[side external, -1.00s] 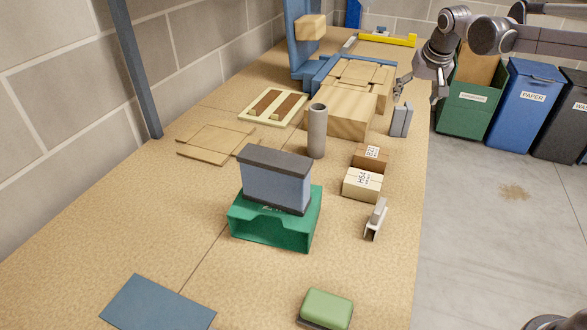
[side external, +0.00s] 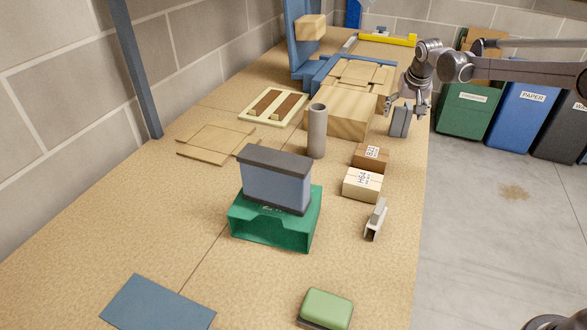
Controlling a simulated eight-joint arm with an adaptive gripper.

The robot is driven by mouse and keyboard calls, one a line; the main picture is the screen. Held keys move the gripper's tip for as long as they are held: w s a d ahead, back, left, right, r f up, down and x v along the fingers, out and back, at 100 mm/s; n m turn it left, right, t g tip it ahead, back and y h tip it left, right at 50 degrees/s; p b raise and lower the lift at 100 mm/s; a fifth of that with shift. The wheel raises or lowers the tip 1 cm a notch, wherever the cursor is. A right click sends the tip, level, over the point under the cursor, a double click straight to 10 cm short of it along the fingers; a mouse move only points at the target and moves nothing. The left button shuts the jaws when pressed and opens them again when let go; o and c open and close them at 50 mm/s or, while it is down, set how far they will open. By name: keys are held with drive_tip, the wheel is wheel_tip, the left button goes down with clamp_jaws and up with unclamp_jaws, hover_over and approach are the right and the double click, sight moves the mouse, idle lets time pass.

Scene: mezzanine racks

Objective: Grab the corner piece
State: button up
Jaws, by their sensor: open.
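A grey angled piece (side external: 399,124) stands upright near the right edge of the bench, beside the wooden block. A second small piece, pale and grey with an angled shape (side external: 375,222), stands nearer the camera by the same edge. Either could be the corner piece; I cannot tell which from their look. My gripper (side external: 406,109) is open and empty, pointing down at the grey angled piece by the block. Its fingers overlap the top of that piece in the picture; I cannot tell whether they touch it.
A large wooden block (side external: 340,112) lies just left of my gripper. Two small boxes, brown (side external: 371,157) and white (side external: 361,185), stand nearer the camera. A grey tube (side external: 317,132) stands upright.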

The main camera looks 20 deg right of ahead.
sight(401, 119)
drive_tip(key=shift+x, duration=1.9)
drive_tip(key=c, duration=0.9)
drive_tip(key=shift+o, duration=0.2)
drive_tip(key=shift+r, duration=0.1)
